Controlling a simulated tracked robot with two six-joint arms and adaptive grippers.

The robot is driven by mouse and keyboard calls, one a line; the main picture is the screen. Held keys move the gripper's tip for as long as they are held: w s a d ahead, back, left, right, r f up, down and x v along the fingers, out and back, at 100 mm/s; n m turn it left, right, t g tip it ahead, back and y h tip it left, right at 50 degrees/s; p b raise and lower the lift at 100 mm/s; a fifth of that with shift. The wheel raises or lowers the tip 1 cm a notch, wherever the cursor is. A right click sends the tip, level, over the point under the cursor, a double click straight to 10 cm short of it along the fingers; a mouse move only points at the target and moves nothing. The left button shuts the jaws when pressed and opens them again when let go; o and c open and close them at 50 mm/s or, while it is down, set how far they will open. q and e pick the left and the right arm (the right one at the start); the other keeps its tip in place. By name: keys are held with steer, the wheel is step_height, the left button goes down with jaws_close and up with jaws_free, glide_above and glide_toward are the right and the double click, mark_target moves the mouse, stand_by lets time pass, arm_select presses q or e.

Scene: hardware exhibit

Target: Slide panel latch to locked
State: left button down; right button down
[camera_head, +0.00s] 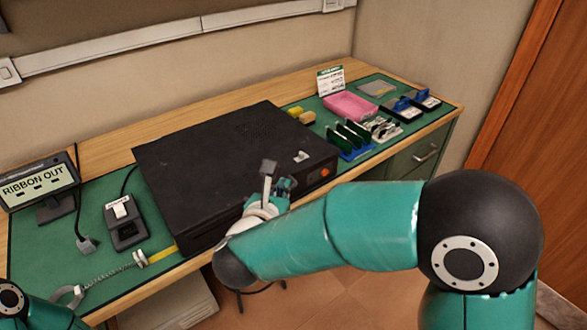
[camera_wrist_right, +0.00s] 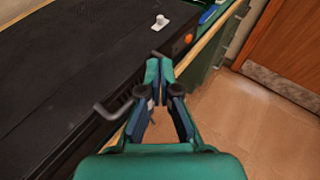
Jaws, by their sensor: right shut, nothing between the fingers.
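A large black case (camera_head: 225,160) lies on the green mat of the desk. A small white latch-like piece (camera_head: 301,157) sits on its top near the right front corner; it also shows in the right wrist view (camera_wrist_right: 160,22). I cannot read its locked or unlocked position. My right gripper (camera_head: 287,184) is at the case's front edge, and its fingers are shut and empty. In the right wrist view, its fingertips (camera_wrist_right: 159,68) point toward the white piece but stay apart from it. My left gripper is out of view.
An orange button (camera_head: 325,173) is on the case's front right. A pink tray (camera_head: 351,106), green boards and blue parts stand to the right. A "RIBBON OUT" display (camera_head: 39,187) and small black device (camera_head: 124,222) stand left. The case top is mostly clear.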

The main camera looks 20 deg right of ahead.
mark_target(306, 164)
steer(key=p+x, duration=0.1)
steer(key=x, duration=0.3)
steer(key=p+x, duration=0.1)
steer(key=x, duration=0.4)
steer(key=r+p+x, duration=0.1)
steer(key=x, duration=0.3)
steer(key=shift+w+d+f, duration=0.15)
steer(key=shift+w+d, duration=0.1)
steer(key=shift+w, duration=0.1)
steer(key=d+b, duration=0.2)
steer(key=shift+w+f+b, duration=0.2)
steer(key=shift+w+b, duration=0.1)
steer(key=shift+b, duration=0.05)
steer(key=shift+w+d, duration=0.1)
steer(key=shift+d, duration=0.1)
steer(key=shift+r, duration=0.2)
